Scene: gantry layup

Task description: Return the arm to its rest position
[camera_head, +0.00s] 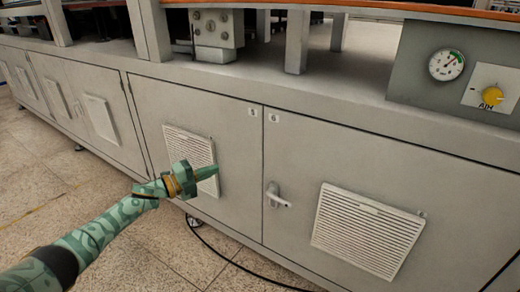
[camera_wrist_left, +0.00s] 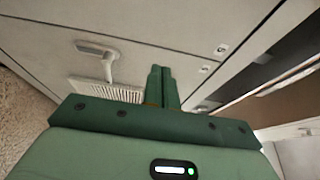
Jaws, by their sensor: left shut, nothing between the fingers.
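My left gripper (camera_head: 207,171) comes in from the left on a green patterned arm in the head view. It is in front of the vented cabinet door marked 5, with its tip pointing right. In the left wrist view its two green fingers (camera_wrist_left: 161,85) are together and hold nothing. My right gripper is in neither view.
A grey cabinet (camera_head: 235,120) fills most of the head view. Its door handle (camera_head: 276,196) sticks out right of my gripper. A pressure gauge (camera_head: 446,64) and yellow knob (camera_head: 492,95) sit upper right. A black cable (camera_head: 240,266) lies on the speckled floor (camera_head: 120,205).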

